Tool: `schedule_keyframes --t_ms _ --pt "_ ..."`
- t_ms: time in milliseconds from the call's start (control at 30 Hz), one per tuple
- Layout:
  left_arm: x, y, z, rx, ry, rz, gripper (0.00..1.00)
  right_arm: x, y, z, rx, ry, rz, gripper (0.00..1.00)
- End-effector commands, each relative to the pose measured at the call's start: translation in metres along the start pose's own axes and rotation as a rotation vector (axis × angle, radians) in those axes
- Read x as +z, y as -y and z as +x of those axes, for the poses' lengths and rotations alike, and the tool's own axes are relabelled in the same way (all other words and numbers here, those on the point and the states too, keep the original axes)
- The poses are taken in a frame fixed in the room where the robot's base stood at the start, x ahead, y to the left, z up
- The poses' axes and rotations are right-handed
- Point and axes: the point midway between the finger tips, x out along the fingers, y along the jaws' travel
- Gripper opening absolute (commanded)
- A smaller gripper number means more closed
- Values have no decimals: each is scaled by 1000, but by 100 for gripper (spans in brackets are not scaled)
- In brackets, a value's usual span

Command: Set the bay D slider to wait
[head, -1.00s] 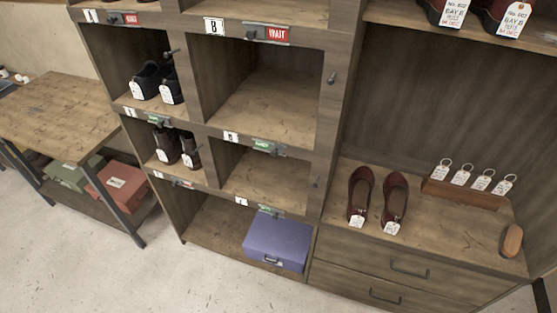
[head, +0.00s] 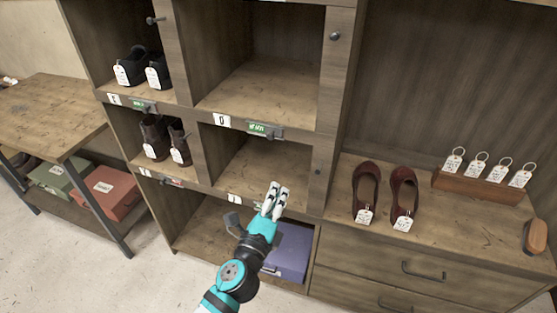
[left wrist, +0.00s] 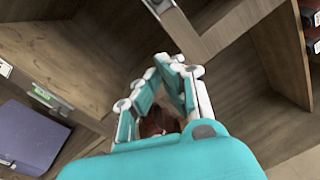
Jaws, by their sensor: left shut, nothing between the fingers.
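The bay D label (head: 222,121) is a white plate on the shelf edge in the head view. The bay D slider (head: 264,130) beside it shows a green sign with small white lettering and a dark metal part at its right end. My left gripper (head: 275,196) is shut and empty in front of the cubby below that slider, lower in the picture and apart from it. It hides part of the lower shelf edge. In the left wrist view, my left gripper (left wrist: 168,68) has its fingers together. My right gripper is in neither view.
A purple box (head: 292,252) sits in the lowest cubby behind my left arm. Dark red shoes (head: 368,192) and tagged keys (head: 478,165) stand on the counter at right. Sliders of other bays, such as a green one (head: 146,107), line the shelf edges. A wooden table (head: 60,115) is at left.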

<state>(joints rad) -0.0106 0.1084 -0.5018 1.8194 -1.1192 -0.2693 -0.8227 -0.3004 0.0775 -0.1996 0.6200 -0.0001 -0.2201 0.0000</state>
Motion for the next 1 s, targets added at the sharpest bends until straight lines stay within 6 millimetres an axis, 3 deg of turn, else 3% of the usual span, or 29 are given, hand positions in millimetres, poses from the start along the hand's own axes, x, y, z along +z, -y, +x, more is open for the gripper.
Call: schedule_keyframes --t_ms 133,533,1000 --pt "2 10 0 -24 8 27 0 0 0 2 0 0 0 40" --pt "4 11 10 -23 8 24 0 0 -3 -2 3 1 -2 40" --pt "3 12 103 -22 8 21 0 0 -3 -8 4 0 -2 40"
